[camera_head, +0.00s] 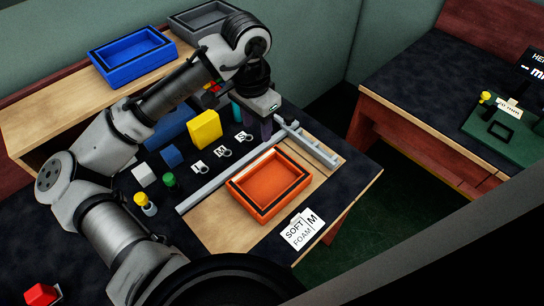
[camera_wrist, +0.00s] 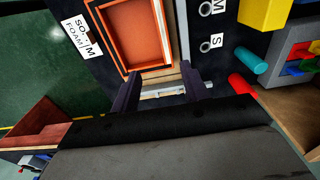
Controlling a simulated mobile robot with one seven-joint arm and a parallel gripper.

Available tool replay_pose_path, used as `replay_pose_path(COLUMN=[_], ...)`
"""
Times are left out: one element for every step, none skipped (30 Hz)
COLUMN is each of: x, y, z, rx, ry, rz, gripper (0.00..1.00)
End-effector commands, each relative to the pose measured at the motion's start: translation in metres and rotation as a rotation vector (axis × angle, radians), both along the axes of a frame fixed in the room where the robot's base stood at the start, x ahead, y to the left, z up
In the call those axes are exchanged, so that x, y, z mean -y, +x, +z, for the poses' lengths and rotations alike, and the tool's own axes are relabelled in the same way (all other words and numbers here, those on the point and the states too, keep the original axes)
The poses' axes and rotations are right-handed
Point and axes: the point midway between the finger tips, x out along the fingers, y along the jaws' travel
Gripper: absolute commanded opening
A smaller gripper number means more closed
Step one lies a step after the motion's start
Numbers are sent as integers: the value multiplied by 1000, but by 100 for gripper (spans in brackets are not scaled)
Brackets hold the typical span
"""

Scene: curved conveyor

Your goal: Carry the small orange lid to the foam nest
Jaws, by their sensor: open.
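An orange, shallow, open-topped tray (camera_head: 268,180) lies on a wooden board, behind a white card (camera_head: 302,230) reading "SOFT FOAM M". The tray (camera_wrist: 135,35) and card (camera_wrist: 79,38) also show in the wrist view. I cannot make out a separate small orange lid, or tell whether a foam nest lies inside the tray. My gripper (camera_head: 260,127) is open, pointing down behind the tray near the grey rails. In the wrist view my gripper (camera_wrist: 162,91) has its two dark fingers apart, with nothing seen held between them.
Grey rails (camera_head: 306,144) border the board. A yellow block (camera_head: 204,129), a blue block (camera_head: 171,156) and a white block (camera_head: 144,175) stand left of my gripper. A blue bin (camera_head: 133,60) sits on the shelf. A green board (camera_head: 500,130) is on the far table.

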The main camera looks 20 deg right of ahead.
Motion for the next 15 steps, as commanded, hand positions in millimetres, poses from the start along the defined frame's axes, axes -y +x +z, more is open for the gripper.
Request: replay_pose_path(x=[-7,-10,-12,-12,-12,-12,-12,-12,-12,-12,-12,-11,-11,-11,-11], y=[-1,-1,-1,-1,-1,-2,-2,-2,-2,-1,-1,-2,-1,-1,-1], z=[-5,-8,-13,-17,-22,-29,-35,-42,-50,-56,-61,-68,-73,-77,-82], rx=[-6,-8,-11,-12,-12,-12,-12,-11,-12,-12,-12,-11,-11,-11,-10], ry=[28,39,46,48,47,48,45,46,45,45,45,43,44,44,43], rz=[-3,-4,-6,-7,-7,-7,-7,-6,-5,-5,-6,-6,-6,-6,-6], gripper=[45,45,45,45,45,45,45,45,45,45,45,45,45,45,45])
